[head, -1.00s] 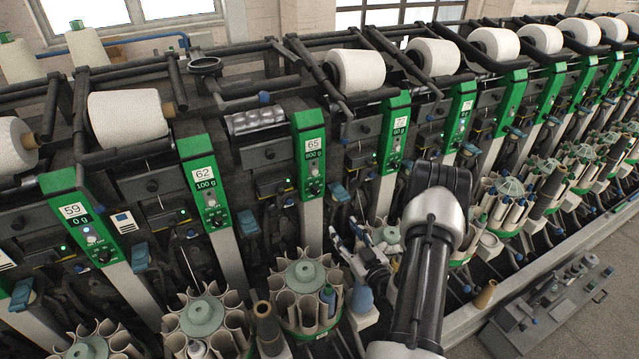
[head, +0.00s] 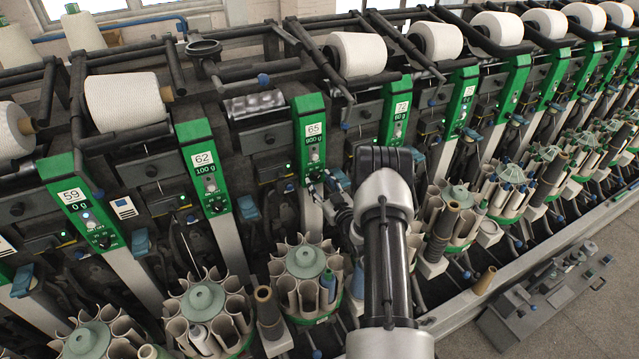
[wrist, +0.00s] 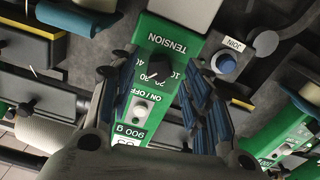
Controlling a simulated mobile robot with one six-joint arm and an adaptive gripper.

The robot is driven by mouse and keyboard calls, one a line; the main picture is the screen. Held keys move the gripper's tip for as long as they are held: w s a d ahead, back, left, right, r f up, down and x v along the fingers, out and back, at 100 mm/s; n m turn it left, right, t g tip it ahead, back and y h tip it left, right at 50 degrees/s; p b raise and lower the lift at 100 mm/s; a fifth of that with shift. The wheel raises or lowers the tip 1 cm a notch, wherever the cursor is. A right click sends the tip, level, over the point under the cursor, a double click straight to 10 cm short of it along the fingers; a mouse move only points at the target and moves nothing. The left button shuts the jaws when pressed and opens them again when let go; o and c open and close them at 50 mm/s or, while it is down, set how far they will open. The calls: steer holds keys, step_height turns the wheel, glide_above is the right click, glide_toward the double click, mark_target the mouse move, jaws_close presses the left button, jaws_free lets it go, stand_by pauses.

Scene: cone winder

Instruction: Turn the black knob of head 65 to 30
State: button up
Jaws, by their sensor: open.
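Head 65 is a green panel (head: 310,125) with a "65" label and a 900 g display, at the middle of the head view. It also shows upside down in the wrist view (wrist: 165,110). Its black knob (wrist: 161,66) sits by the TENSION label, with a printed scale including 10, 20, 30 and 40 around it. I cannot clearly read where the knob points. My gripper (wrist: 157,74) is open, with one finger on each side of the knob; whether they touch it is unclear. In the head view my gripper (head: 325,187) is at the panel's lower end and partly hides the knob.
A blue button (wrist: 226,63) marked JOIN is right of the fingers in the wrist view. A round bobbin magazine (head: 305,265) stands below. A white ON/OFF switch (wrist: 142,107) is close to the knob.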

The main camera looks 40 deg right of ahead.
steer(key=shift+w+d, duration=0.15)
steer(key=shift+w, duration=0.4)
